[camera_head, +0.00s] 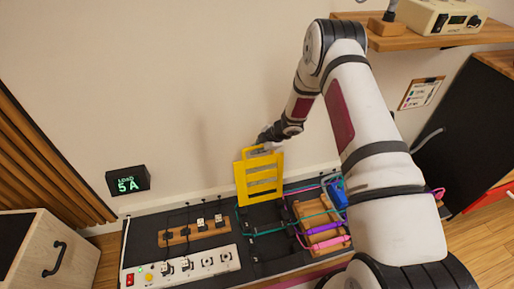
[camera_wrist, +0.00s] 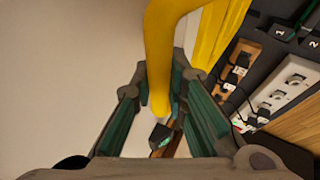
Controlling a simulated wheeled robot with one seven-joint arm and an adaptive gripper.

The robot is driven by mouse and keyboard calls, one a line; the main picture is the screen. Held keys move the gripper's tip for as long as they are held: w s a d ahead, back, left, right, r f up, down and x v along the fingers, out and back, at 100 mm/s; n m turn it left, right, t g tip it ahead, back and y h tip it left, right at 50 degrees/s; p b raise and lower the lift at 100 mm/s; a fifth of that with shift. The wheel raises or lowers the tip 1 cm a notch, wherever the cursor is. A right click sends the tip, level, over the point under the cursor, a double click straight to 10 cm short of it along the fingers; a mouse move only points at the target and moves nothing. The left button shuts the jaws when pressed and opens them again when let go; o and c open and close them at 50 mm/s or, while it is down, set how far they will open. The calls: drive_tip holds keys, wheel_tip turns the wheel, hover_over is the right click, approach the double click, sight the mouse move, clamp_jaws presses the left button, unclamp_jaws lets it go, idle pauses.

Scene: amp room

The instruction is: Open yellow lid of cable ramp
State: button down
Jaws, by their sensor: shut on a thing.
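The yellow lid (camera_head: 241,184) of the cable ramp is a slotted frame standing steeply raised near the wall, at the back of the black ramp base (camera_head: 264,215). My gripper (camera_head: 265,148) is at the lid's top edge, shut on it. In the wrist view a yellow bar of the lid (camera_wrist: 160,60) runs between the two green-padded fingers (camera_wrist: 165,92). The exact contact on the bar is hard to see. My wrist hides part of the lid's top edge in the head view.
A white power strip (camera_head: 182,266) and a wooden socket block (camera_head: 194,233) lie left of the ramp. A wooden rack with colored cables (camera_head: 320,222) is to the right. A display reading 5 A (camera_head: 128,181) is on the wall. A shelf (camera_head: 440,40) juts out at upper right.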

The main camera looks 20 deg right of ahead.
drive_tip(key=shift+a, duration=0.1)
drive_tip(key=c, duration=1.6)
unclamp_jaws()
drive_tip(key=shift+o, duration=0.2)
drive_tip(key=shift+r, duration=0.1)
drive_tip(key=v, duration=1.2)
